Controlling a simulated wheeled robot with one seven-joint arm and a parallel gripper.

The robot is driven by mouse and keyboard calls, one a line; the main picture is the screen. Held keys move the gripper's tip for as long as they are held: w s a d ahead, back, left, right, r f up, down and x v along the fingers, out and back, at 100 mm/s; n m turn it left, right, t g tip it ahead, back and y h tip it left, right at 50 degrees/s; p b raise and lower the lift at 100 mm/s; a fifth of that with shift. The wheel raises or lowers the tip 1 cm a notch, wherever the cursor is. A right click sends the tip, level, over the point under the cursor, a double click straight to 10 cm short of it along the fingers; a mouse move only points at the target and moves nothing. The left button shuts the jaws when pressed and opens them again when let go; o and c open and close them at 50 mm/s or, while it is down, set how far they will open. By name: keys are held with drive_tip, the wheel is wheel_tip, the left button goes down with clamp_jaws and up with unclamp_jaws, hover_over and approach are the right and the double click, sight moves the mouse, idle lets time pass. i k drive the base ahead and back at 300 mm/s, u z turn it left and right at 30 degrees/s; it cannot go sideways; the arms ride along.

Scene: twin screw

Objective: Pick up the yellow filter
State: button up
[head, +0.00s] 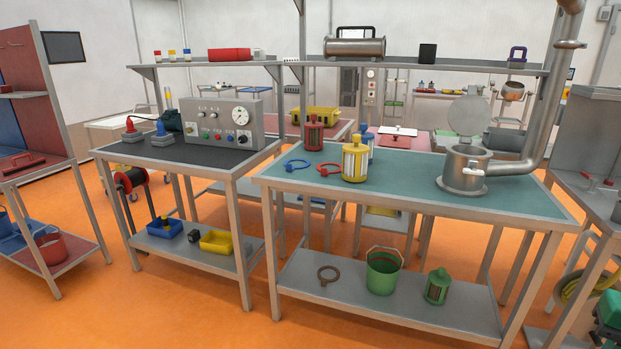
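The yellow filter (354,161) stands upright on the green top of the right workbench (410,190), near its front edge. It is a cylinder with yellow end caps and pale sides between yellow bars. A red filter (313,134) stands behind it to the left. A blue filter (368,145) stands just behind it to the right and is partly hidden by it. My gripper is not in view.
A red clamp ring (329,169) and a blue one (297,165) lie left of the yellow filter. A steel housing (465,167) with a raised lid and pipe stands to the right. A green filter (437,287) and green bucket (383,271) are on the lower shelf.

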sight(355, 157)
drive_tip(key=u, duration=0.15)
drive_tip(key=k, duration=0.5)
drive_tip(key=u, duration=0.8)
drive_tip(key=i, duration=2.45)
drive_tip(key=z, duration=1.05)
drive_tip(key=i, duration=0.55)
drive_tip(key=z, duration=0.4)
